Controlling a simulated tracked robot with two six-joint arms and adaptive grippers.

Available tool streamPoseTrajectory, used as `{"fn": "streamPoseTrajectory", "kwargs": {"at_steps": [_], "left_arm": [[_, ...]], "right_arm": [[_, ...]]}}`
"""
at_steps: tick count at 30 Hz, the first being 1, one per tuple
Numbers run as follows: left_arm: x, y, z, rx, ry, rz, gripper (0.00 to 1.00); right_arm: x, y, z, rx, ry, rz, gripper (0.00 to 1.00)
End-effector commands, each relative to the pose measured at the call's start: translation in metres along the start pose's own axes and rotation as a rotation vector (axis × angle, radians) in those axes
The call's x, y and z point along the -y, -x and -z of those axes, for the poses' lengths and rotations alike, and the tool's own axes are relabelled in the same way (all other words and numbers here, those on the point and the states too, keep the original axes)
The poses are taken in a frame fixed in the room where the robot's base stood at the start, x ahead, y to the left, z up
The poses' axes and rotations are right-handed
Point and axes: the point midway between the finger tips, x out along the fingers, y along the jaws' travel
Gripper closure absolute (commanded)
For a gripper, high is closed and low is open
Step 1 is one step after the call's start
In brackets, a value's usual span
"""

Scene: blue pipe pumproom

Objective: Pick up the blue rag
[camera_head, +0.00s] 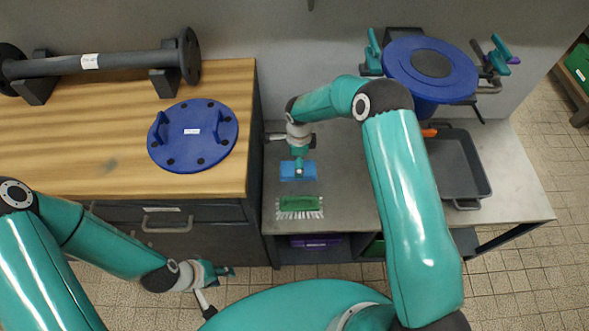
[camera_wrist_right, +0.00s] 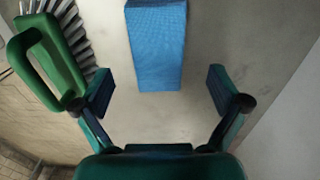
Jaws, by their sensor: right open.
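The blue rag (camera_head: 298,176) lies on the grey worktop in the head view, like a small folded rectangular block. In the right wrist view the rag (camera_wrist_right: 157,45) is at the top centre, beyond and between my spread fingertips. My right gripper (camera_head: 299,164) is over the rag in the head view and hides part of it. In the wrist view this gripper (camera_wrist_right: 160,92) is open, with nothing between its fingers. My left gripper (camera_head: 224,271) is low in front of the wooden bench's drawers, away from the rag. Its fingers are too small to read.
A green brush (camera_head: 300,203) lies close to the rag; its handle (camera_wrist_right: 40,65) rises near my gripper's left finger. A grey tray (camera_head: 458,165) and a blue-lidded pot (camera_head: 428,70) stand right. A blue flange (camera_head: 193,136) and dark pipe (camera_head: 95,62) are on the wooden bench.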

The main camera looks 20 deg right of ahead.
Motion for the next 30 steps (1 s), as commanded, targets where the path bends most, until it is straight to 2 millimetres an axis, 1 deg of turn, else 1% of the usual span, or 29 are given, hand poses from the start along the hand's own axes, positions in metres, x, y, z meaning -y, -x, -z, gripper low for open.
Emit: {"fn": "streamPoseTrajectory", "kwargs": {"at_steps": [5, 6, 9, 12, 18, 26, 27, 30], "left_arm": [[-0.004, 0.01, 0.0, 0.0, 0.0, 0.0, 0.6], [-0.004, 0.011, 0.0, 0.0, 0.0, 0.0, 0.6], [-0.004, 0.012, 0.0, 0.0, 0.0, 0.0, 0.6], [-0.004, 0.012, 0.0, 0.0, 0.0, 0.0, 0.6], [-0.004, 0.011, 0.0, 0.0, 0.0, 0.0, 0.6], [-0.004, 0.011, 0.0, 0.0, 0.0, 0.0, 0.6], [-0.004, 0.011, 0.0, 0.0, 0.0, 0.0, 0.6], [-0.004, 0.011, 0.0, 0.0, 0.0, 0.0, 0.6]], "right_arm": [[0.0, -0.024, 0.0, -0.001, 0.0, -0.004, 0.02], [0.0, -0.03, 0.0, -0.001, 0.0, -0.005, 0.02], [0.0, -0.041, -0.001, -0.001, 0.001, -0.002, 0.02], [0.001, -0.046, -0.001, 0.0, 0.001, 0.0, 0.02], [0.001, -0.046, -0.001, 0.0, 0.001, 0.0, 0.02], [0.001, -0.046, -0.001, 0.0, 0.001, 0.0, 0.45], [0.001, -0.046, -0.001, 0.0, 0.001, 0.0, 0.52], [0.001, -0.046, -0.001, 0.0, 0.001, 0.0, 0.67]]}}
